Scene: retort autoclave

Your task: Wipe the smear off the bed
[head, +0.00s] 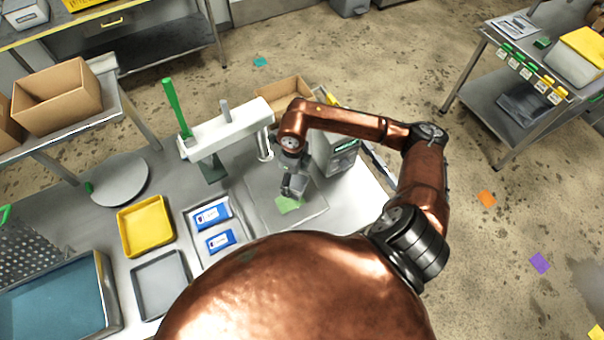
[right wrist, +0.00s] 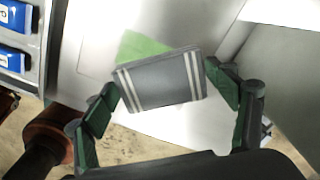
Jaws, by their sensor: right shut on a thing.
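The bed (head: 262,203) is a flat grey plate below the white press arm. A light green smear (head: 287,205) lies on it, and in the right wrist view the smear (right wrist: 138,45) is partly hidden behind a grey block. My right gripper (head: 293,187) is over the bed at the smear's far edge. Its dark green fingers are shut on the grey block (right wrist: 160,82), which has pale stripes near both ends. I cannot tell whether the block touches the bed. My left gripper is not in view.
The white press arm (head: 225,132) with a green lever (head: 176,108) stands behind the bed. A tray with blue packs (head: 212,215), a yellow tray (head: 146,226) and a grey tray (head: 160,284) lie left. A grey box (head: 335,152) stands right of the bed.

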